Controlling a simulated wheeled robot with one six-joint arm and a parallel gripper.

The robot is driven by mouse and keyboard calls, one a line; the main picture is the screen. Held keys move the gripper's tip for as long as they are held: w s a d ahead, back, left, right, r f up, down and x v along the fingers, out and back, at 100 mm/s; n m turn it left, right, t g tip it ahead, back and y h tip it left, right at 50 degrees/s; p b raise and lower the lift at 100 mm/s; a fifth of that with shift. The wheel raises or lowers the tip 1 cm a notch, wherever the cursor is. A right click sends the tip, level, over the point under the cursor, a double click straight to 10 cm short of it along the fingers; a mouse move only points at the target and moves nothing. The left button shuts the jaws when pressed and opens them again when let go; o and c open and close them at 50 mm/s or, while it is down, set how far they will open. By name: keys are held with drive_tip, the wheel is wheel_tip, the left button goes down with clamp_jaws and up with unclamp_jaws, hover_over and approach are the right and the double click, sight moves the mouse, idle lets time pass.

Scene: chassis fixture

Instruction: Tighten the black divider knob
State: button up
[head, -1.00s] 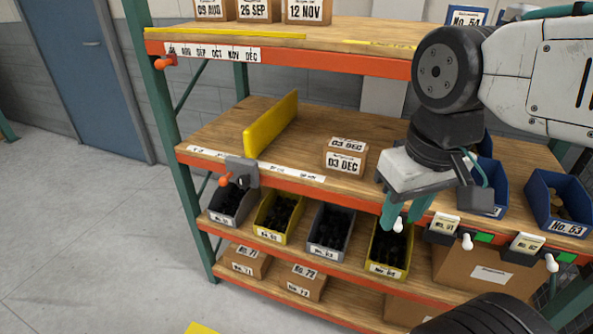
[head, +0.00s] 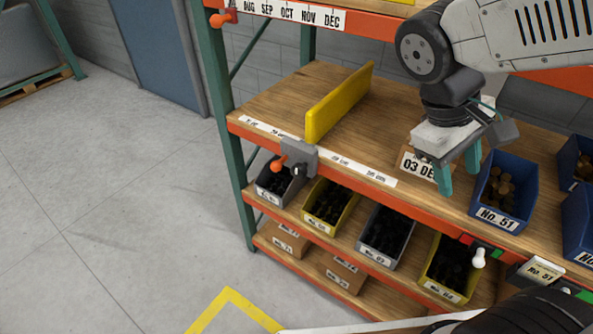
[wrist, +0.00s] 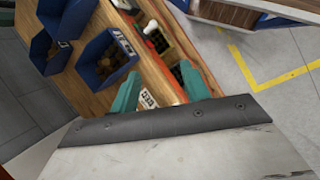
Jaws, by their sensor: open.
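The black divider knob (head: 297,171) is small and dark, on the front of a grey clamp bracket (head: 303,154) on the shelf's orange front edge. An orange handle (head: 279,163) sticks out beside it on the left. The yellow divider (head: 340,101) stands upright on the wooden shelf behind the bracket. My gripper (head: 459,175) is open and empty, its teal fingers pointing down at the 03 DEC carton, well to the right of the knob. The wrist view also shows my gripper (wrist: 160,75) with its fingers apart; I cannot make out the knob there.
The 03 DEC carton (head: 415,167) is partly hidden behind my gripper. Below are bins of black parts (head: 328,203). The shelf between divider and carton is clear.

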drive_tip(key=w+a+f+n+h, duration=0.4)
drive_tip(key=w+n+h, duration=0.1)
drive_tip(key=w, duration=0.2)
drive_tip(key=n+t+h, duration=0.1)
drive_tip(key=n+t, duration=1.5)
approach(296, 174)
drive_tip(key=x, duration=1)
drive_tip(key=shift+w+d, duration=0.15)
drive_tip(key=shift+w, duration=0.1)
drive_tip(key=shift+c, duration=0.4)
drive_tip(key=c, duration=0.6)
